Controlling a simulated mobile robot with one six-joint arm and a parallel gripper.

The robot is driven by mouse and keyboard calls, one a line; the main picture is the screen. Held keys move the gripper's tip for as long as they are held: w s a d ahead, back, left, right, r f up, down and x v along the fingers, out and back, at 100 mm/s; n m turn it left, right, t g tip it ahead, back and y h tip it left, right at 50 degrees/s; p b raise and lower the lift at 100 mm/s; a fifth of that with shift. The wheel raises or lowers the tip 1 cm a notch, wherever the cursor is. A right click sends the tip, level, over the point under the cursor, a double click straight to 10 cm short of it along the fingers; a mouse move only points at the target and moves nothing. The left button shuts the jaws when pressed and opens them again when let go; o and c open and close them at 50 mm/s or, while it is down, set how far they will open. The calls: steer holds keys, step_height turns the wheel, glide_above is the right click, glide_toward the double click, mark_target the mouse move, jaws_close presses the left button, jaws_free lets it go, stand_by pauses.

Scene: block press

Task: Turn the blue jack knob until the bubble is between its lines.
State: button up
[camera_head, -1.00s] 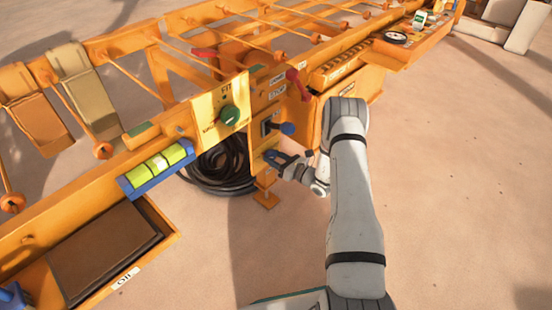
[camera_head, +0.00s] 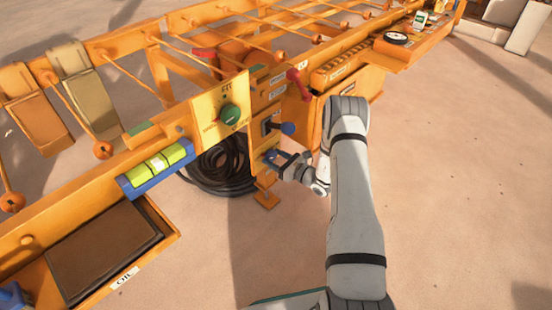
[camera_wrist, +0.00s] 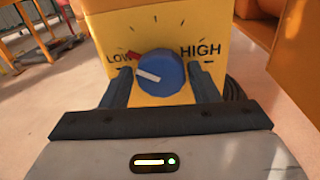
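In the wrist view the blue knob (camera_wrist: 161,73) sits on a yellow panel marked LOW and HIGH. Its white pointer aims left and slightly up, towards the LOW side. My gripper (camera_wrist: 160,80) is open, with one dark finger on each side of the knob and narrow gaps. In the head view my gripper (camera_head: 280,160) is at the low panel on the orange frame, mostly covering the knob. The yellow-green bubble level (camera_head: 158,164) lies in a blue holder on the frame at left. The bubble's exact place between its lines is too small to tell.
A blue-ended lever (camera_head: 287,128) and a red handle (camera_head: 298,85) stick out above my gripper. A green knob (camera_head: 230,115) is on the yellow panel. A coiled black hose (camera_head: 222,168) lies on the floor behind. The floor at right is clear.

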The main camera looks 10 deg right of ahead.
steer(key=shift+o, duration=1.1)
steer(key=p+v, duration=0.2)
steer(key=v, duration=0.5)
steer(key=shift+s+d, duration=0.25)
